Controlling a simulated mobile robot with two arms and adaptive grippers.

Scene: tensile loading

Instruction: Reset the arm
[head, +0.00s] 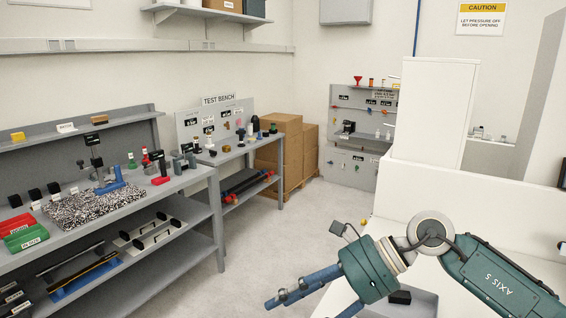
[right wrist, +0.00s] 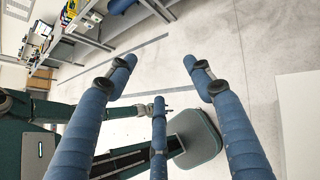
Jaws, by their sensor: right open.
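My right arm (head: 485,280) comes in from the lower right in the head view, with teal links and a pale grey joint. My right gripper (head: 303,303) has blue fingers pointing down and left, partly cut off by the bottom edge. In the right wrist view, its three fingers (right wrist: 159,72) are spread apart with nothing between them and bare floor beyond. My left gripper is in neither view.
A grey bench (head: 200,182) with small parts and a speckled mat (head: 75,211) stands on the left. A second bench with a "TEST BENCH" sign (head: 219,99) stands behind. Brown boxes (head: 280,152) are beyond. A white cabinet (head: 432,105) is on the right. Open floor (head: 290,222) lies between.

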